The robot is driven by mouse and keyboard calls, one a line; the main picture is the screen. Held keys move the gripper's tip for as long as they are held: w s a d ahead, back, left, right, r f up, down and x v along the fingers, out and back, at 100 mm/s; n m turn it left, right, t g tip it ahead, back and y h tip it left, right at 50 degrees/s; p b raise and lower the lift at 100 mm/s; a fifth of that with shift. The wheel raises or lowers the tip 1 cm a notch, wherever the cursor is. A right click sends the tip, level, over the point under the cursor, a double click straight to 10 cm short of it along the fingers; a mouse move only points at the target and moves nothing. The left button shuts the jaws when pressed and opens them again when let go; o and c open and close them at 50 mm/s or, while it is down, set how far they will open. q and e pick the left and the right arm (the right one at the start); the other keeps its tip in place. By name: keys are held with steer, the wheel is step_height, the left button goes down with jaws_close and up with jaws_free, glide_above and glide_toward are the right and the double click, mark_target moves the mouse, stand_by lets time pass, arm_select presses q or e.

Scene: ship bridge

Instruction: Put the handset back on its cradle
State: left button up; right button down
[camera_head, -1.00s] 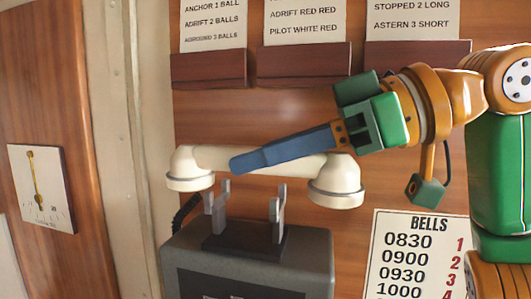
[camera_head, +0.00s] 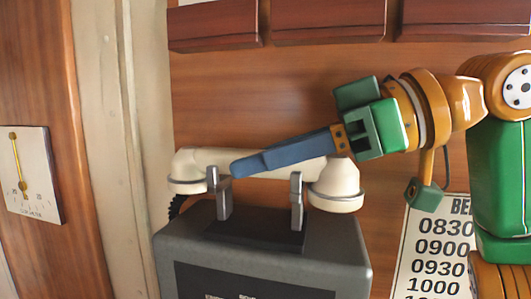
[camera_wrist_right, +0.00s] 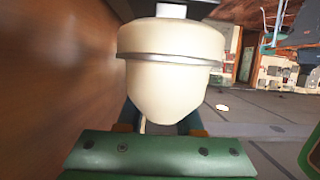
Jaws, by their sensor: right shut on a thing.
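The cream handset (camera_head: 222,158) lies roughly level just above the grey phone box. My right gripper (camera_head: 246,167) is shut on its bar, with the blue fingers reaching in from the right. In the right wrist view one cream end of the handset (camera_wrist_right: 170,65) with a grey ring fills the middle. The cradle (camera_head: 258,232) is a black plate with two grey upright prongs on top of the box. The prong tips overlap the handset's lower edge in the head view. I cannot tell whether the bar touches them. My left gripper is out of view.
The grey phone box (camera_head: 340,245) stands against the wooden wall. A bells notice (camera_head: 440,250) hangs to its right, behind my right arm. Wooden ledges (camera_head: 330,20) run along the top. A gauge (camera_head: 32,175) is on the left panel. A dark cord shows left of the box.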

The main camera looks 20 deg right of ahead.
mark_target(334, 159)
steer(key=shift+s+r, duration=0.1)
steer(key=shift+c, duration=2.4)
jaws_free()
steer(key=v, duration=0.7)
steer(key=shift+s+d, duration=0.1)
steer(key=shift+d, duration=0.05)
